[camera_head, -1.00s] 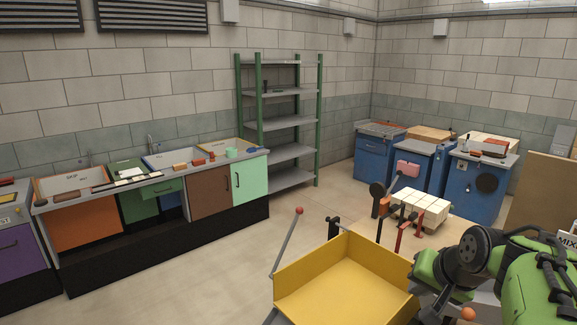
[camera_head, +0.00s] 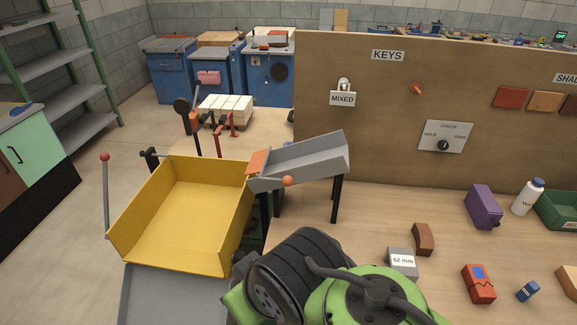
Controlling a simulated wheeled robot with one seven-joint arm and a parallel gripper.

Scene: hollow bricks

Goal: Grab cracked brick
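An orange-red brick (camera_head: 479,284) lies on the wooden bench top at the lower right. It has a blue patch and a dark zigzag line like a crack on its face. My green and black arm covers the bottom middle of the view, left of this brick and apart from it. My gripper is not visible, so its fingers and anything in them cannot be seen.
Near the brick are a grey block marked 52 mm (camera_head: 402,262), a brown curved brick (camera_head: 423,239), a purple brick (camera_head: 483,207), a small blue block (camera_head: 528,291) and a white bottle (camera_head: 527,197). A yellow tray (camera_head: 185,215) and grey chute (camera_head: 300,163) stand left. A board (camera_head: 400,110) rises behind.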

